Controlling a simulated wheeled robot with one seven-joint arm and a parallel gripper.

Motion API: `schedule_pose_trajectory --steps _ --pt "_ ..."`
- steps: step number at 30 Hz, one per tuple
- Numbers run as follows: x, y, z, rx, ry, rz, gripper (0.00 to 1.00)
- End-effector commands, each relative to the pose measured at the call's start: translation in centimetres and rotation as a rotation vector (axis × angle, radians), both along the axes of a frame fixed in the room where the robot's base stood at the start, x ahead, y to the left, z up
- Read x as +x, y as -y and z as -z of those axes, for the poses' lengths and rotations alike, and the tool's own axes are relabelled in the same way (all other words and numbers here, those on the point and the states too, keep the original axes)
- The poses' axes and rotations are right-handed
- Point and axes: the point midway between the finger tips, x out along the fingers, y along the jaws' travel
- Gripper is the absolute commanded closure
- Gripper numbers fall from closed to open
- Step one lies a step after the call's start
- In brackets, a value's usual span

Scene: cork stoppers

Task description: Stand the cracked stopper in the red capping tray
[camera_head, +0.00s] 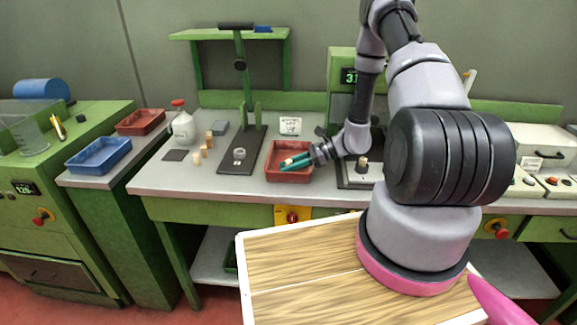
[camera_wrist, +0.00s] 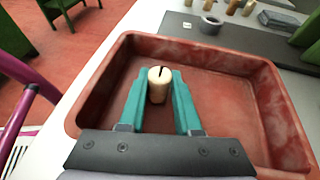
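The cracked stopper (camera_wrist: 159,84) is pale cork with a dark slit in its top. The stopper looks roughly upright. I cannot tell whether its base touches the tray floor.
Several other stoppers (camera_head: 204,151) stand on the bench left of a dark press stand (camera_head: 241,160). A white bottle (camera_head: 183,127), a blue tray (camera_head: 99,156) and another red tray (camera_head: 140,121) are farther left. A machine with a display (camera_head: 348,77) stands right of the capping tray.

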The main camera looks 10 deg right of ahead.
Motion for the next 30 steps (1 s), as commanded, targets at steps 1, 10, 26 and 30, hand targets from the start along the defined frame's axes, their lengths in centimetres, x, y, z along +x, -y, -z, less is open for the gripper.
schedule_pose_trajectory --steps 1,10,26,30 --pt "-0.1 0.0 0.1 -0.002 -0.001 -0.001 0.43" --pt "-0.1 0.0 -0.1 -0.002 0.0 -0.002 0.43" --pt "-1.4 8.6 -3.9 -0.003 0.001 0.001 0.43" --pt "-1.7 10.2 -4.5 -0.002 0.0 0.0 0.43"
